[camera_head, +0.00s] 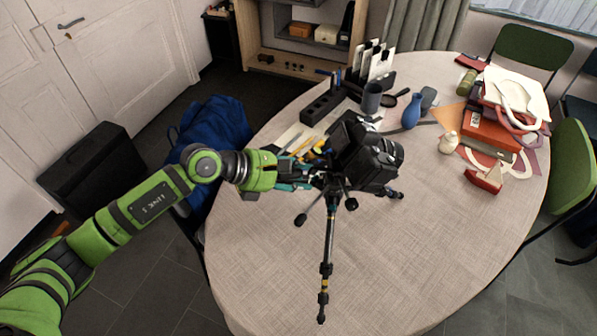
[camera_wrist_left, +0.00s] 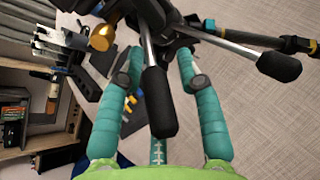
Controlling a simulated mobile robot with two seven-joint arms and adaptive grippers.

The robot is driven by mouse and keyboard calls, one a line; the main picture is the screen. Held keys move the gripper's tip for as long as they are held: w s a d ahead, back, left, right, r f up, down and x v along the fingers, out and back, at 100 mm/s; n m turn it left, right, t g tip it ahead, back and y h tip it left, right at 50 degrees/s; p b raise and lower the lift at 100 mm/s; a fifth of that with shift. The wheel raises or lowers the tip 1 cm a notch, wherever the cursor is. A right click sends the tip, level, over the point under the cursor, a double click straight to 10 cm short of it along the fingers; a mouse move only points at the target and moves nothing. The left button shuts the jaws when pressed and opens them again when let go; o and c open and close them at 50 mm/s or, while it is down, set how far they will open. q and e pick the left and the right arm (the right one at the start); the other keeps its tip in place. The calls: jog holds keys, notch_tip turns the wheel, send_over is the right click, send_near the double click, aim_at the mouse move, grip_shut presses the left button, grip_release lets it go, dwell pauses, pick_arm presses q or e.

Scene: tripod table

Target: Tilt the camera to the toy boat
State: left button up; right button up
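The black camera (camera_head: 372,160) sits on a tripod (camera_head: 328,250) standing on the round table. The toy boat (camera_head: 485,179), with a red hull and a pale upper part, is on the table to the right of the camera. My left gripper (camera_head: 300,174) is at the tripod head, left of the camera. In the left wrist view, my left gripper's teal fingers (camera_wrist_left: 158,68) are apart, with the black tripod handle (camera_wrist_left: 160,102) between them. I see a gap on each side of the handle. My right gripper is not in view.
A blue vase (camera_head: 412,111), a grey mug (camera_head: 371,97) and a black organizer (camera_head: 321,106) stand behind the camera. Books and a white bag (camera_head: 512,92) are piled at the right. A small cream figure (camera_head: 449,142) stands near the boat.

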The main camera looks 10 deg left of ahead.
pick_arm(q)
jog(key=shift+r, duration=0.2)
jog(key=shift+s+a+r, duration=0.1)
jog(key=shift+a+r, duration=0.05)
jog(key=shift+a, duration=0.1)
jog(key=v, duration=1.1)
jog(key=shift+s+a, duration=0.1)
